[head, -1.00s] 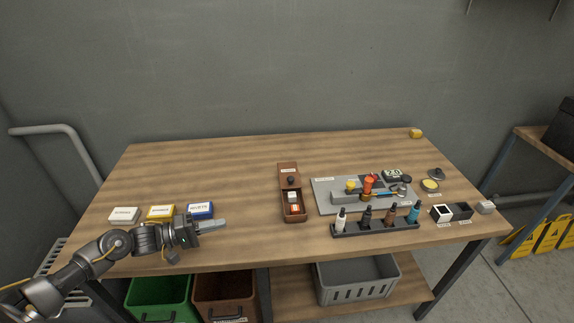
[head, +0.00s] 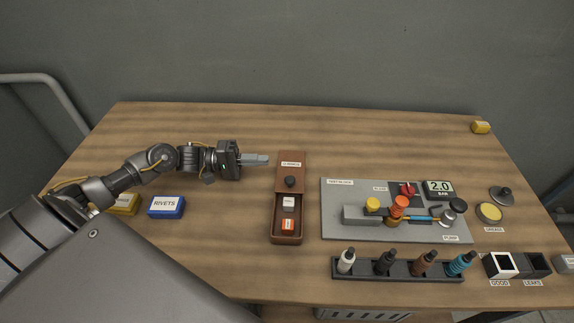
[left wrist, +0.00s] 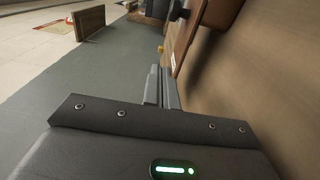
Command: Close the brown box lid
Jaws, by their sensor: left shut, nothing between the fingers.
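The brown box (head: 287,240) stands on the table in the middle of the head view. Its brown lid (head: 291,170) covers the far part and has a dark round knob (head: 290,182). The near part is open and shows a white block (head: 288,204) and an orange block (head: 287,225) inside. My left gripper (head: 266,159) is shut and empty, just left of the lid's far end; whether it touches is unclear. In the left wrist view its fingers (left wrist: 161,88) show near a brown wooden piece (left wrist: 188,35), likely the box. My right gripper is not in view.
A grey test board (head: 340,228) with fittings lies right of the brown box. A rack of bottles (head: 400,270) stands in front of it. The table behind the box is clear.

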